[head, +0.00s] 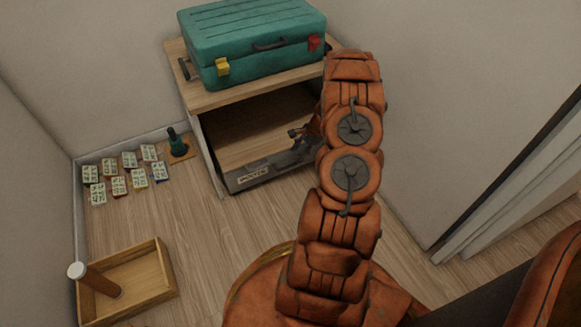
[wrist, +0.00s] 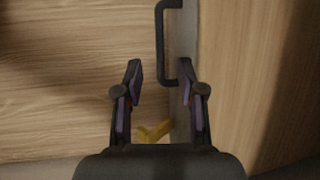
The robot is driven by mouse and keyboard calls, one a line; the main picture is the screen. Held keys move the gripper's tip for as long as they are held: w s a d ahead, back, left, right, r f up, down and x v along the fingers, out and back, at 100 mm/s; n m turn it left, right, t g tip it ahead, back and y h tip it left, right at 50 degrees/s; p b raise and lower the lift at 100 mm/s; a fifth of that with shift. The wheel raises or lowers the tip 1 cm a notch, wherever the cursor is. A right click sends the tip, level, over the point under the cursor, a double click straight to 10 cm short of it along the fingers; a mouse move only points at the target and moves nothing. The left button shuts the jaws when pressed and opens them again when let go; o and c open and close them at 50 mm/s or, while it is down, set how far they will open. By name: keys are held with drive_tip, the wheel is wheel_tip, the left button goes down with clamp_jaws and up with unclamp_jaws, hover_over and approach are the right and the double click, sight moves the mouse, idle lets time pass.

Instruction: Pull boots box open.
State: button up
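The boots box appears to be the low grey-fronted drawer (head: 240,185) at the bottom of the wooden cabinet, with a small pale label on its front whose letters are hard to read. My gripper (head: 297,136) is at the cabinet's opening, just above the right part of that front; my arm covers the right end. In the wrist view my gripper (wrist: 163,88) is open, its two fingers apart. A dark bar handle (wrist: 160,45) on a grey strip lies ahead of the fingertips, its lower end reaching near the right finger. Contact cannot be told.
A teal case (head: 250,40) with yellow and red latches sits on the cabinet (head: 205,98). Several small cards (head: 117,185) and a green bottle-like object (head: 177,142) are on the floor at left. A wooden tray (head: 150,285) stands front left. The floor (head: 205,235) before the cabinet is clear.

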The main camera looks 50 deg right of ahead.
sight(290, 165)
drive_tip(key=b+x, duration=0.2)
drive_tip(key=x, duration=0.5)
drive_tip(key=shift+a+f+b, duration=0.15)
drive_tip(key=shift+f+b, duration=0.15)
drive_tip(key=shift+f, duration=0.05)
drive_tip(key=shift+w, duration=0.1)
clamp_jaws()
idle(0.4)
